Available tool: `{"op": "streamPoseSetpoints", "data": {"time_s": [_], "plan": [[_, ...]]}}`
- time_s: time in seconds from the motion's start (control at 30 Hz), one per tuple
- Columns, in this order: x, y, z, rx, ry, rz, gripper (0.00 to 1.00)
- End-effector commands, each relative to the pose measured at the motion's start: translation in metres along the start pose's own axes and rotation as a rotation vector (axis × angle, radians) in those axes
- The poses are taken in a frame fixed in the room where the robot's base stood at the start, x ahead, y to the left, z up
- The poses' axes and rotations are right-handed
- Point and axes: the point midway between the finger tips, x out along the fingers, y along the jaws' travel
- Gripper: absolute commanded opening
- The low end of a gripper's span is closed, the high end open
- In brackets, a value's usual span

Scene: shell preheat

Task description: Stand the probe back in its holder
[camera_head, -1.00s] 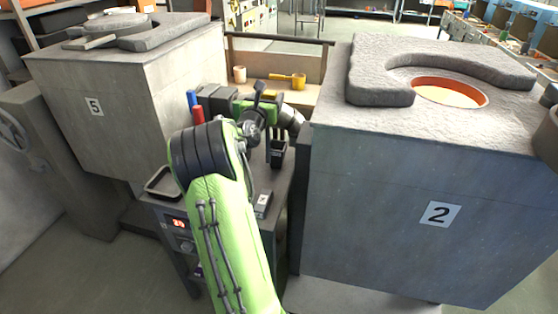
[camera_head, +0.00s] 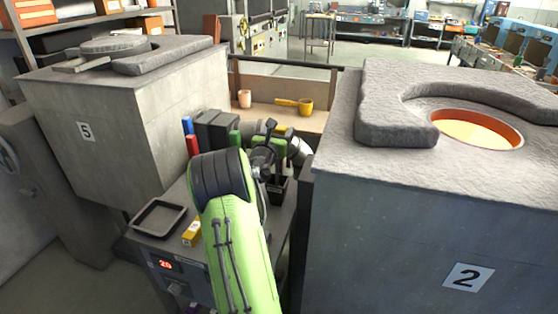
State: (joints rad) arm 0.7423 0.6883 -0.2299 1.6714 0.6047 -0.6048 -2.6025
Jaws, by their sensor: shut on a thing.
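My green and black arm reaches over the bench between the two furnaces. My gripper (camera_head: 268,168) is at its far end, mostly hidden behind the arm's dark joint. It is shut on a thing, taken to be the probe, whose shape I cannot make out. A small black open-topped cup (camera_head: 278,188), possibly the holder, stands on the bench just beyond and right of the gripper. I cannot tell whether the held thing touches the cup.
A black tray (camera_head: 160,219) and a yellow box (camera_head: 192,232) lie at the bench's left front. Red (camera_head: 192,146) and blue (camera_head: 188,125) cylinders stand by a dark box (camera_head: 216,130). Furnace 5 (camera_head: 120,125) is left. Furnace 2 (camera_head: 400,220), with its glowing opening (camera_head: 478,132), is right.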

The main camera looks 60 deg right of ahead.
Motion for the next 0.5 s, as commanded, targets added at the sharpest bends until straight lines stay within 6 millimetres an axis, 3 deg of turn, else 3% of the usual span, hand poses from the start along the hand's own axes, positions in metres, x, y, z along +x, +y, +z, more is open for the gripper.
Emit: {"op": "streamPoseSetpoints", "data": {"time_s": [0.2,0.4,0.43,0.5], "plan": [[0.0,-0.001,-0.038,-0.001,0.001,-0.002,0.34],[0.0,-0.001,-0.039,0.0,-0.001,-0.001,0.29],[0.0,0.0,-0.039,0.0,0.001,-0.001,0.67],[0.0,0.0,-0.039,0.0,0.001,-0.001,0.78]]}}
